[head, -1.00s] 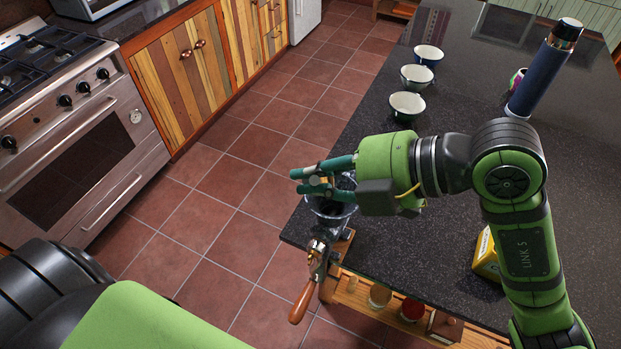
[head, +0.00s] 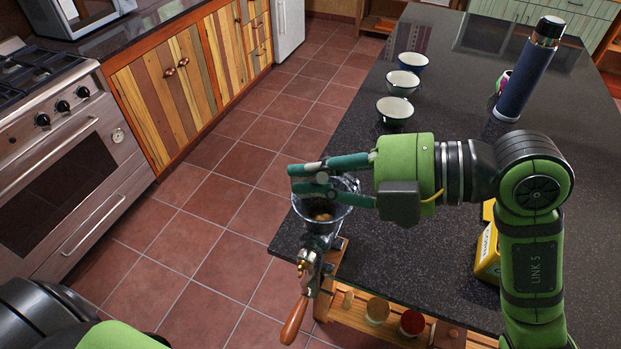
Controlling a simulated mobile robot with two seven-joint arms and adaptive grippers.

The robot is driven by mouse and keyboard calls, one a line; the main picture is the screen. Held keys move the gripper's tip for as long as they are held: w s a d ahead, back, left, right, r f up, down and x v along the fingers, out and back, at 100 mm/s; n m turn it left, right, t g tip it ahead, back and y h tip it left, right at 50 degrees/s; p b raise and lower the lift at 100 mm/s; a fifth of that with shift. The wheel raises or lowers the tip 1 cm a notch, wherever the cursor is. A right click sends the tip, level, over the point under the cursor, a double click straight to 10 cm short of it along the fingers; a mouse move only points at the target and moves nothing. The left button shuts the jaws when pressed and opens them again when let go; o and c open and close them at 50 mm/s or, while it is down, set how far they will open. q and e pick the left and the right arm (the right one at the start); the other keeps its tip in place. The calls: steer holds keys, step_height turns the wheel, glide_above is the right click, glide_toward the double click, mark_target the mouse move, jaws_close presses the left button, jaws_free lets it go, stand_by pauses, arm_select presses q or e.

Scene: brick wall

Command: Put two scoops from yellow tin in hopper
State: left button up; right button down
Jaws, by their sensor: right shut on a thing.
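The hopper (head: 338,213) is a clear funnel on top of a hand-cranked grinder (head: 312,262) clamped at the near left corner of the island. Some brown stuff shows inside it. My right gripper (head: 312,178), with teal fingers, is over the hopper's rim. It is shut on a small scoop, which I can hardly make out behind the fingers. The yellow tin (head: 486,252) stands on the counter at the right, partly hidden behind my right arm. My left gripper is out of view; only part of my left arm shows at the bottom left.
Several bowl-like cups (head: 395,112) stand in a row along the island's left edge. A tall dark blue flask (head: 529,70) stands at the back right. The grinder's wooden handle (head: 294,320) hangs out over the floor. Jars (head: 411,322) sit on the shelf below.

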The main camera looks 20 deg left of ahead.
steer(key=shift+w+d+y+b, duration=0.15)
steer(key=shift+d+y+b, duration=0.7)
steer(key=shift+b, duration=1.45)
steer(key=d+y+b, duration=0.1)
steer(key=y+b, duration=0.1)
steer(key=d+f+m+y+b, duration=0.1)
steer(key=y+b, duration=0.2)
steer(key=w+d+y+b, duration=0.1)
steer(key=d+y+b, duration=0.1)
steer(key=shift+f+g+b, duration=0.2)
steer(key=shift+g+b, duration=0.1)
steer(key=shift+g, duration=0.1)
steer(key=shift+d+y, duration=0.1)
steer(key=shift+y, duration=0.25)
steer(key=shift+r, duration=0.1)
steer(key=s+a+r+n+t+h+p, duration=0.1)
steer(key=s+a+t+h+p, duration=0.2)
steer(key=a+h+p, duration=1.2)
steer(key=h+p, duration=0.7)
steer(key=p, duration=0.1)
steer(key=shift+s+a+n, duration=0.25)
steer(key=shift+n, duration=0.15)
